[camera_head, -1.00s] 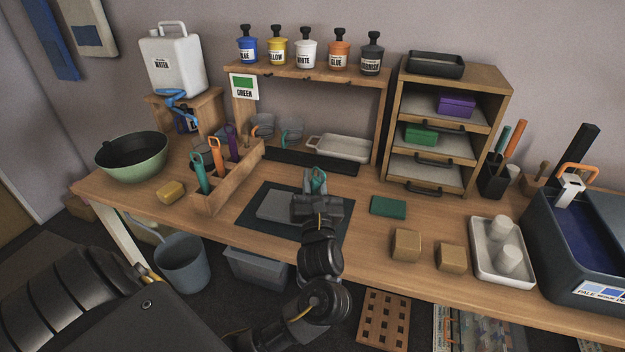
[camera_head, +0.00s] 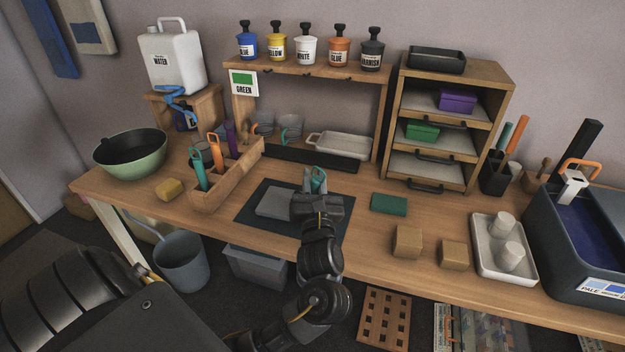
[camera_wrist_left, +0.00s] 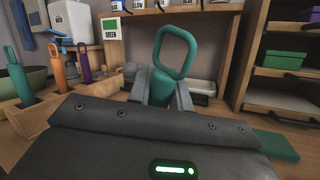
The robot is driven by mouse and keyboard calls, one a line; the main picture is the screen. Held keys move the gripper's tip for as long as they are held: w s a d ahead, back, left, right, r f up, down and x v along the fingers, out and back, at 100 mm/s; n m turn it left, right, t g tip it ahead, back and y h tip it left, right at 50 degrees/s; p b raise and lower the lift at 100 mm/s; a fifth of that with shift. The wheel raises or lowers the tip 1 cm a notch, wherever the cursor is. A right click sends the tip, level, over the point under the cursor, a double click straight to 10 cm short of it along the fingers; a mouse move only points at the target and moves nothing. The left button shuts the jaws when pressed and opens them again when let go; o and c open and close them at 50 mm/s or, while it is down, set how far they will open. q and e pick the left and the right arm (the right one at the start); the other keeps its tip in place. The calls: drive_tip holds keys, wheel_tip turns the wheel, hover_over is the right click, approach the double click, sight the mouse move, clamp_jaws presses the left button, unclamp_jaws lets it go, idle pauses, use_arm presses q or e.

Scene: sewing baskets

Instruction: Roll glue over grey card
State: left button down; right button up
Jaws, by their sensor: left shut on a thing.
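The grey card (camera_head: 274,203) lies flat on a dark mat (camera_head: 250,219) at the middle of the bench. My left gripper (camera_head: 313,186) is shut on a teal-handled tool (camera_head: 319,178), just right of the card. The tool's looped handle (camera_wrist_left: 163,82) stands up between the fingers in the left wrist view. Its lower end is hidden by the gripper, so I cannot tell if it touches the card. My right gripper is not in view.
A wooden caddy (camera_head: 228,187) with teal, orange and purple handled tools stands left of the mat. A green block (camera_head: 388,204), two tan blocks (camera_head: 407,242) and a white tray (camera_head: 484,262) lie to the right. A drawer rack (camera_head: 448,120) stands behind.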

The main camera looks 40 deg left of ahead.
use_arm(q)
drive_tip(key=shift+f, duration=0.15)
drive_tip(key=shift+s+a+b, duration=0.4)
drive_tip(key=shift+a+b, duration=0.05)
drive_tip(key=shift+a, duration=0.45)
drive_tip(key=shift+s+a+b, duration=0.4)
drive_tip(key=shift+a+b, duration=0.05)
drive_tip(key=shift+a, duration=0.4)
drive_tip(key=shift+s+a+b, duration=0.3)
drive_tip(key=shift+a, duration=0.35)
drive_tip(key=shift+s+a+b, duration=0.25)
drive_tip(key=shift+a+b, duration=0.05)
drive_tip(key=shift+a, duration=0.35)
drive_tip(key=shift+s+a+b, duration=0.3)
drive_tip(key=shift+a, duration=0.35)
drive_tip(key=shift+a, duration=0.15)
